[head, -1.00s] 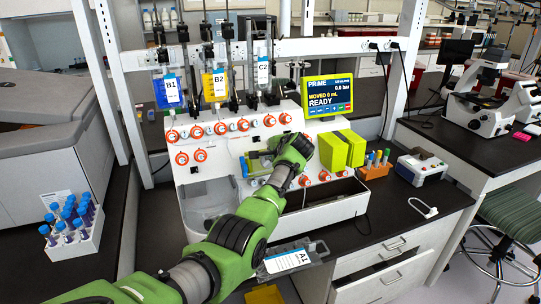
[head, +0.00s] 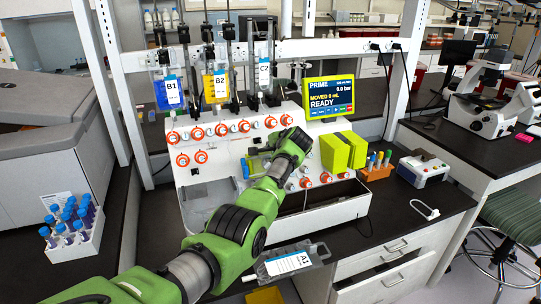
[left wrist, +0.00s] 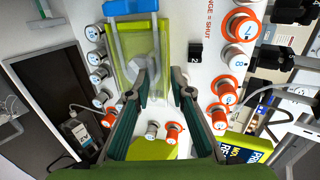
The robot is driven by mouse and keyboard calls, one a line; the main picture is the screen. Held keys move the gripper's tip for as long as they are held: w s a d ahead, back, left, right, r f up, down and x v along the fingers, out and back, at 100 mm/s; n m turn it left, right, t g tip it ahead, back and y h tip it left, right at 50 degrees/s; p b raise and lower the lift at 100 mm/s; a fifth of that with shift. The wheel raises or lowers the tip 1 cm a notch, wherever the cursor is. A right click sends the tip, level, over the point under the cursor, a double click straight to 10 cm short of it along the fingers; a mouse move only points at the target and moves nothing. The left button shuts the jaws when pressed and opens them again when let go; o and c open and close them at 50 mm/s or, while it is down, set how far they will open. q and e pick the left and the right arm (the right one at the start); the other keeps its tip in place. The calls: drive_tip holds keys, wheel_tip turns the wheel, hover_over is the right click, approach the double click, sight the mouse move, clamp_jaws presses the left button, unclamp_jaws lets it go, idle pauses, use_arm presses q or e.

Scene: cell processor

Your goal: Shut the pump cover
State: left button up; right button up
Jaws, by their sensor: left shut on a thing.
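The pump cover (left wrist: 121,50) is a clear panel with a yellow-green frame and a blue piece along its far end. It lies on the front of the white machine (head: 215,178). In the head view, a small part of the cover (head: 256,163) shows beside my green arm. My left gripper (left wrist: 160,72) is at the cover, its two dark fingers on either side of the frame's near-side edge, holding it. In the head view the wrist hides most of the fingers. Whether the cover lies fully flat is hard to tell. My right gripper is not in view.
Orange-ringed knobs (head: 195,132) surround the cover. A yellow-green block (head: 343,151) stands right of my wrist, below the display (head: 328,97). Bags (head: 216,86) hang above. An open white bin (head: 325,212) is below.

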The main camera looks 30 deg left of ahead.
use_arm(q)
drive_tip(key=shift+a+r, duration=0.1)
drive_tip(key=shift+r, duration=0.45)
drive_tip(key=v, duration=1.1)
drive_tip(key=shift+s+d+f, duration=0.25)
drive_tip(key=shift+s+d, duration=0.05)
drive_tip(key=shift+d, duration=0.15)
drive_tip(key=shift+w+f, duration=0.1)
